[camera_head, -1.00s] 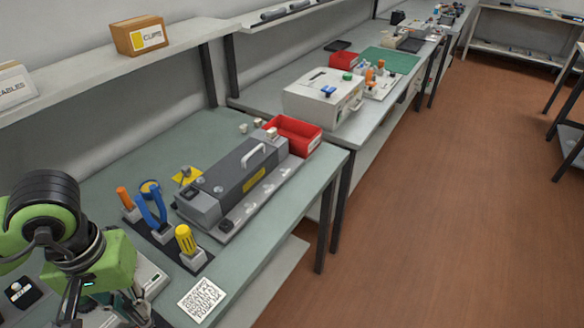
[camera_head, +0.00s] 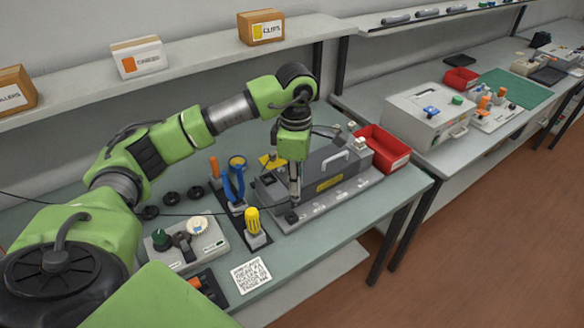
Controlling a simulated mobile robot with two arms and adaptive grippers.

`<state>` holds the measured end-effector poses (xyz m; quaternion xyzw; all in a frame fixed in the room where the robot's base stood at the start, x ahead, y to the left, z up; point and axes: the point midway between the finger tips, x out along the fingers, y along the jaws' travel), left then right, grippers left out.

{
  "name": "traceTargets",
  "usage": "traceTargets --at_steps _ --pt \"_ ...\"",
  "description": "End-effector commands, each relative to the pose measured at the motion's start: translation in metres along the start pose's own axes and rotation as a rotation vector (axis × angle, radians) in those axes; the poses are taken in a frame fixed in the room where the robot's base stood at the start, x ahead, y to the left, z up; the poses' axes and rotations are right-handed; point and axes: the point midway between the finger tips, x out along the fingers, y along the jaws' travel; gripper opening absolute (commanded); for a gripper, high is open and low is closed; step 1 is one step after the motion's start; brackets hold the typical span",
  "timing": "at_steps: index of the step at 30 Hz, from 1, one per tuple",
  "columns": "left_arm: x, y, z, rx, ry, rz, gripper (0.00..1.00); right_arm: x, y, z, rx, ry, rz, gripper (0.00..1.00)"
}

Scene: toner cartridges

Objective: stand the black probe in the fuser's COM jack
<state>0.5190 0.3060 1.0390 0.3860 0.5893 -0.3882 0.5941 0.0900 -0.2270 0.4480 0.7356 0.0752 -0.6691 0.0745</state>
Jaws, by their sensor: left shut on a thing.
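The fuser is the long grey unit with a light handle and a yellow label (camera_head: 330,183), lying on the green bench. My left arm reaches over from the left. Its gripper (camera_head: 295,193) points down at the fuser's near left end and is shut on a thin thing, seemingly the black probe, mostly hidden by the fingers. A thin black lead runs from the left towards the fingertips. A small black block (camera_head: 292,216) sits on the fuser's front ledge just below the fingertips. I cannot tell whether the probe touches or enters the jack. My right gripper is out of view.
Left of the fuser stands a tool rack with orange, blue and yellow-handled tools (camera_head: 253,219). A grey device with knobs (camera_head: 188,243) and a printed code sheet (camera_head: 251,276) lie nearer. A red bin (camera_head: 382,148) stands behind the fuser's right end. A shelf runs above.

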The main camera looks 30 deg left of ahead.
Motion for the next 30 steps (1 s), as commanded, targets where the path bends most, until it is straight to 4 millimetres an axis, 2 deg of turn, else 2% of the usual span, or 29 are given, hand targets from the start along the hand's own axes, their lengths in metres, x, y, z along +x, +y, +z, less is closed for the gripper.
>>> traceTargets --at_steps 3,7,17,30 --pt "-0.002 0.011 -0.009 -0.161 0.004 -0.006 0.0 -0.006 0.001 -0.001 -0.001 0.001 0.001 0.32" --pt "0.0 0.016 -0.014 -0.238 0.007 -0.006 0.0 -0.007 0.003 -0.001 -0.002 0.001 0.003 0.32" --pt "0.011 0.016 -0.015 -0.245 0.007 -0.006 0.0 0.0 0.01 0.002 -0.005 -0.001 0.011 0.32" --pt "0.036 0.016 -0.015 -0.243 0.007 -0.007 0.0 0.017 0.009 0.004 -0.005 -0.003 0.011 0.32"
